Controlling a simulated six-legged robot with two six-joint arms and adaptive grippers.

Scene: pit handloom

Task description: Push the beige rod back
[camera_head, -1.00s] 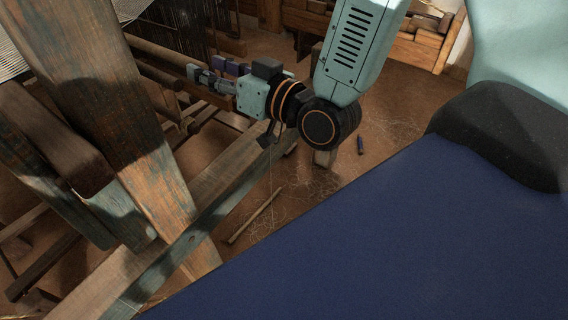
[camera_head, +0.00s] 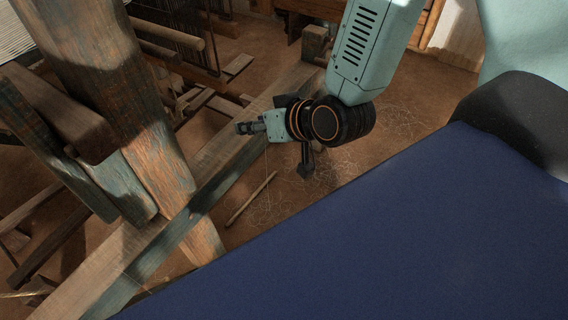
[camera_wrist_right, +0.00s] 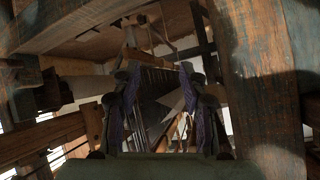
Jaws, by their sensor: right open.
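Two pale brown round rods lie across the loom at the upper left of the head view: an upper, paler one (camera_head: 168,33) and a darker one (camera_head: 158,51) just below it. I take the upper one for the beige rod but cannot be sure. My right gripper (camera_head: 241,128) hangs over the long wooden beam, below and right of these rods and apart from them. In the right wrist view its two purple-padded fingers (camera_wrist_right: 161,85) stand apart with nothing held between them; I cannot make out the beige rod there. My left gripper is out of view.
A thick worn post (camera_head: 115,100) stands at the left, and a long wooden beam (camera_head: 205,190) runs diagonally beneath my right gripper. A thin stick (camera_head: 250,199) lies on the earthen floor. In the right wrist view a broad wooden post (camera_wrist_right: 262,85) stands close at the right.

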